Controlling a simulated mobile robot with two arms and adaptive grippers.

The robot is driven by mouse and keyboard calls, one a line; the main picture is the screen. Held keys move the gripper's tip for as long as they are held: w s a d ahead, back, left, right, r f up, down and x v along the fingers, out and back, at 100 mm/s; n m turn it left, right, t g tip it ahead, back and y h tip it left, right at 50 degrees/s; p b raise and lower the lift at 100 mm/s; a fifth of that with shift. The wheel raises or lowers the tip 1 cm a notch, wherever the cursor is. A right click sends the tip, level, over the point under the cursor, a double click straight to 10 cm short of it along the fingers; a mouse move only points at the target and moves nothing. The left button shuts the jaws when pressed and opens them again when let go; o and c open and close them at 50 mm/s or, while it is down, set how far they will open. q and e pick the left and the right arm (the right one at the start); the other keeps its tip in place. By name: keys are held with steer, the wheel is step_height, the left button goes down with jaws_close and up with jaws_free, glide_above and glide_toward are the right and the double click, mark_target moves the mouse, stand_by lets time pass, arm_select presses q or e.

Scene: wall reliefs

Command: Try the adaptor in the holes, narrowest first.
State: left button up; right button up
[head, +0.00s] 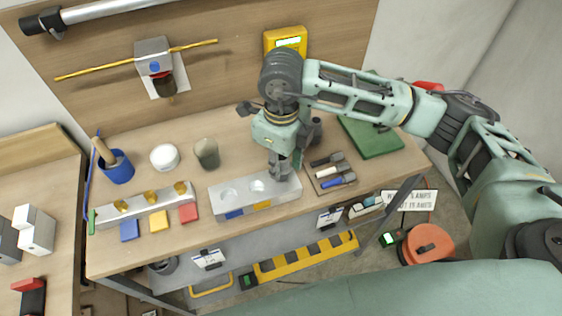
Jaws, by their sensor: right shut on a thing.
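A pale grey block (216,202) lies near the front edge of the workbench. The gripper is shut on a small grey piece, taken to be the adaptor, mostly hidden by the fingers. I cannot tell whether it is inside a hole or just above. Blue and yellow marks show on the block's front. My left gripper is not in view.
Left of the block are a metal rail (150,202) with brass pieces, coloured squares, a blue cup (117,170), a white round thing (164,157) and a grey-green cylinder (207,153). A tool tray (318,186) is close right of the gripper; a green mat (370,138) lies behind.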

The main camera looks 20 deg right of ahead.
steer(key=shift+b, duration=0.35)
stand_by(0.5)
steer(key=shift+f+b, duration=2.1)
steer(key=shift+b, duration=0.15)
steer(key=o, duration=1.2)
steer(key=shift+r, duration=0.1)
steer(key=shift+r, duration=0.1)
step_height(320, 180, up, 12)
steer(key=shift+f, duration=0.1)
